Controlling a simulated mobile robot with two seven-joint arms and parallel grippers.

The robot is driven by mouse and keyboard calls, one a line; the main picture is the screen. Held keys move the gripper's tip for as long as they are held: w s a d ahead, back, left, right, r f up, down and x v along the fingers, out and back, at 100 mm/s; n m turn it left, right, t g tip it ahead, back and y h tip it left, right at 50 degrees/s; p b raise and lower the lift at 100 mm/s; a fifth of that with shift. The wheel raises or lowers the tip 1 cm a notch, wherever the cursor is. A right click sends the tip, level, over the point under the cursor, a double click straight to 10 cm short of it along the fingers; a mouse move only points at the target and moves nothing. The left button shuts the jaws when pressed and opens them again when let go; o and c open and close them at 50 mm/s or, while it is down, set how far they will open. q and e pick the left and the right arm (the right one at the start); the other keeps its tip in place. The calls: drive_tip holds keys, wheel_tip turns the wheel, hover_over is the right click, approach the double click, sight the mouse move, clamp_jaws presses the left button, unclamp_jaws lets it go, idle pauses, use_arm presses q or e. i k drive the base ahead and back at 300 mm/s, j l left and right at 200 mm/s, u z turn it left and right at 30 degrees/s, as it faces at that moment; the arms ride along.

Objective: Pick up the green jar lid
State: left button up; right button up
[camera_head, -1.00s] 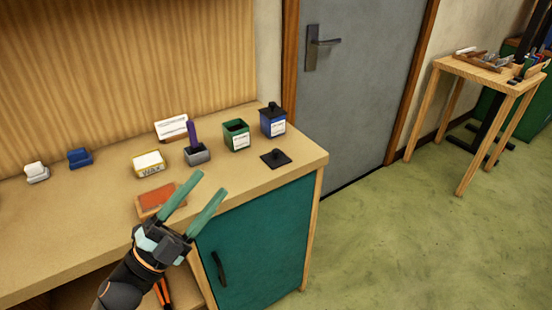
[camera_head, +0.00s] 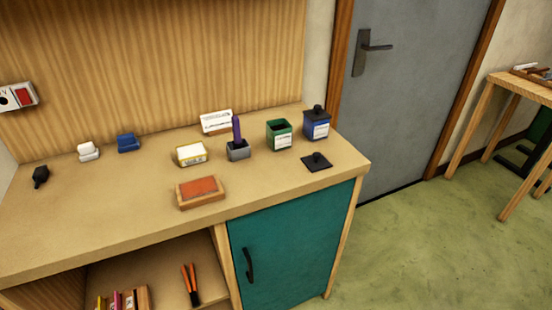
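The jar lid (camera_head: 317,162) is a flat, dark, near-black square with a small knob. It lies on the worktop in front of the jars, near the right end. The green jar (camera_head: 279,135) stands open behind it, with a white label on its front. The blue jar (camera_head: 316,124) stands to the right of the green one and has a dark knobbed lid on top. Neither of my grippers is in view.
On the worktop (camera_head: 110,205) are an orange pad in a wooden frame (camera_head: 200,192), a yellow tin (camera_head: 191,154), a grey holder with a purple stick (camera_head: 237,149) and a white card (camera_head: 216,121). A teal cabinet door (camera_head: 290,245) is below.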

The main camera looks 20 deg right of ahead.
sight(315, 163)
drive_tip(key=l+u, duration=0.75)
drive_tip(key=u, duration=0.15)
drive_tip(key=k+l+u, duration=0.2)
drive_tip(key=l, duration=0.25)
drive_tip(key=l+u, duration=0.2)
drive_tip(key=l, duration=0.3)
